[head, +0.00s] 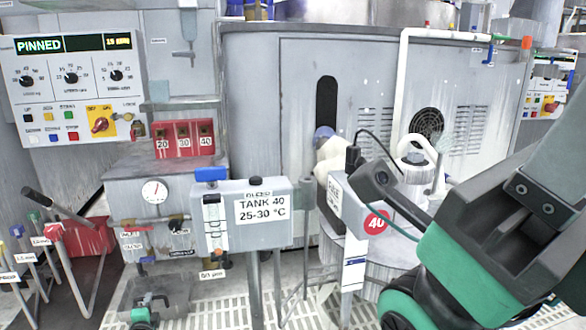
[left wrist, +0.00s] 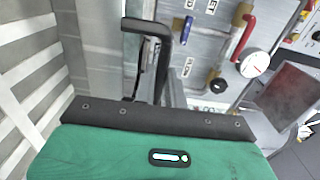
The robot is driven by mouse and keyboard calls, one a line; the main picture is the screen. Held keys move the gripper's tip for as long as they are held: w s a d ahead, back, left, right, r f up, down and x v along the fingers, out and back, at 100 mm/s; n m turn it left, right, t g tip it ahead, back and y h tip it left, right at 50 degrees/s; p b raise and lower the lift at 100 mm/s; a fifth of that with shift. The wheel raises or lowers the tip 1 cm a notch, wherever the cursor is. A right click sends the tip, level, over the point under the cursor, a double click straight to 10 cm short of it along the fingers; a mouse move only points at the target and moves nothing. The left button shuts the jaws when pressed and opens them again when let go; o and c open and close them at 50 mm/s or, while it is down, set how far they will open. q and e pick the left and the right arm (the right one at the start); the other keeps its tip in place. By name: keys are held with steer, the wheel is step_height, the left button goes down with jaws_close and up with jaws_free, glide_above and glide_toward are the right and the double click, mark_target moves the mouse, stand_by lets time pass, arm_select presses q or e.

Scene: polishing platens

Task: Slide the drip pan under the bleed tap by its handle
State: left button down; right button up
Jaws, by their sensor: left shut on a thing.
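The drip pan (head: 178,290) is a grey, see-through tray on the floor at the lower left of the head view, below the grey tank with the gauge. My left gripper (head: 150,298), green and black, is at its near side and is shut on its handle. The gripper's fingers hide most of the handle. In the left wrist view the closed black fingers (left wrist: 150,35) show. A small blue-handled tap (head: 147,260), probably the bleed tap, is just above the pan; a blue handle (left wrist: 188,28) also shows in the left wrist view. My right gripper is out of view.
A white slatted grating (head: 225,300) covers the floor. Posts under the TANK 40 box (head: 262,222) stand right of the pan. A red wedge-shaped stand (head: 88,240) and labelled levers (head: 45,255) are to its left. A gauge (head: 154,191) is above. My right arm fills the right side.

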arm_select(q)
steer(key=shift+w, duration=0.2)
steer(key=c, duration=1.4)
jaws_free()
steer(key=shift+o, duration=0.2)
steer(key=shift+s, duration=0.15)
